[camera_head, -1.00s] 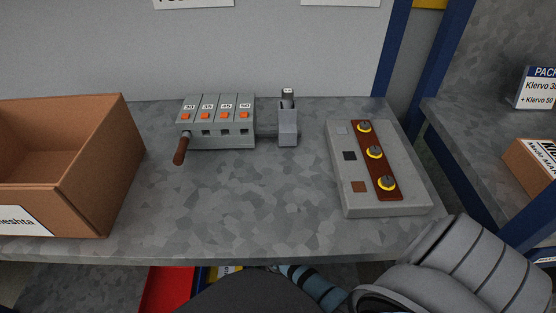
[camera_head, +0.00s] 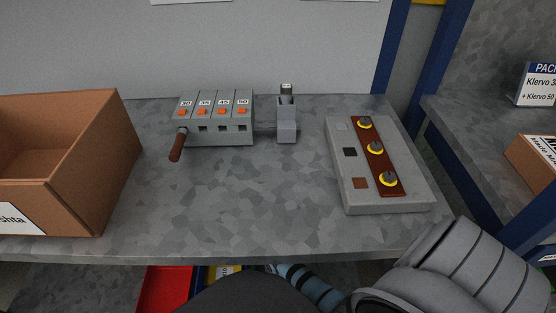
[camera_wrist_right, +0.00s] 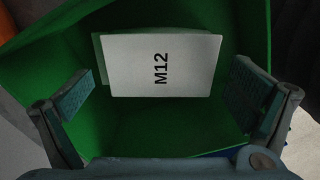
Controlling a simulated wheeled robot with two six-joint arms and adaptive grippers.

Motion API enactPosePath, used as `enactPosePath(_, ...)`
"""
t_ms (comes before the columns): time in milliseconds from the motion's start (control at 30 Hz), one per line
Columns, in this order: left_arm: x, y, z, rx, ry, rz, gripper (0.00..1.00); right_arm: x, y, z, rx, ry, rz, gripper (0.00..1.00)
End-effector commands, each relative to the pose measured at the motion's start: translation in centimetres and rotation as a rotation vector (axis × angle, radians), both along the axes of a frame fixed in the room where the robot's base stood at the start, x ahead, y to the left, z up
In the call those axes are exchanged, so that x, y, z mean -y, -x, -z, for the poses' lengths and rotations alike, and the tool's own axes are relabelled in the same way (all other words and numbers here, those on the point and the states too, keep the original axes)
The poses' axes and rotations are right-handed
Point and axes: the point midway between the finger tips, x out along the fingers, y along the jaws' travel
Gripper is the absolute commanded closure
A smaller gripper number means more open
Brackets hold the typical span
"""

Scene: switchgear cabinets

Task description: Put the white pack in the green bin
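A white pack (camera_wrist_right: 161,66) printed "M12" shows in the right wrist view, with the green bin's walls (camera_wrist_right: 120,135) around it. It looks to be inside the bin; how deep it sits is hard to tell. My right gripper (camera_wrist_right: 160,90) is open, its two fingers apart at the left and right of the view. Neither finger touches the pack. In the head view neither the white pack nor the green bin clearly shows. My left gripper is in neither view.
On the grey bench (camera_head: 240,200) stand a cardboard box (camera_head: 95,185), a numbered switch block (camera_head: 215,118), a small grey holder (camera_head: 286,122) and a panel with yellow-ringed knobs (camera_head: 376,165). A red bin (camera_head: 165,290) shows below. The bench's middle is clear.

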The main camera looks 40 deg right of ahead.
Motion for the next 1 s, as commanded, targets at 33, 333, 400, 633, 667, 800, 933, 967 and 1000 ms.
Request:
enactPosePath(33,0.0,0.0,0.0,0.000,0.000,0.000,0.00,0.0,0.0,0.0,0.000,0.000,0.000,0.00)
enactPosePath(333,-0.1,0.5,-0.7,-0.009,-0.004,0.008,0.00,0.0,0.0,-1.5,0.001,0.000,0.000,0.00)
enactPosePath(400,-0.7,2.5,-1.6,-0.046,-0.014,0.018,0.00,0.0,0.0,-3.4,0.000,0.000,0.000,0.00)
enactPosePath(633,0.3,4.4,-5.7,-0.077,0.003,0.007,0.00,0.0,0.0,-10.4,0.002,0.000,0.000,0.00)
enactPosePath(667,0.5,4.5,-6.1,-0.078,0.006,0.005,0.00,0.0,0.0,-11.1,0.001,-0.001,0.000,0.00)
enactPosePath(800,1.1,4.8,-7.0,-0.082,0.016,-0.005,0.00,0.0,0.0,-13.0,0.000,0.000,0.001,0.00)
enactPosePath(933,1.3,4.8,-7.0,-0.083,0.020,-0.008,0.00,0.0,0.0,-13.3,-0.001,0.000,0.001,0.00)
enactPosePath(967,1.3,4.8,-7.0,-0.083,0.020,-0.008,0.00,0.0,0.0,-13.3,-0.001,0.000,0.001,0.00)
enactPosePath(1000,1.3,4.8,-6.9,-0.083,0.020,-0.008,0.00,0.0,0.0,-13.2,-0.001,0.000,0.000,0.00)
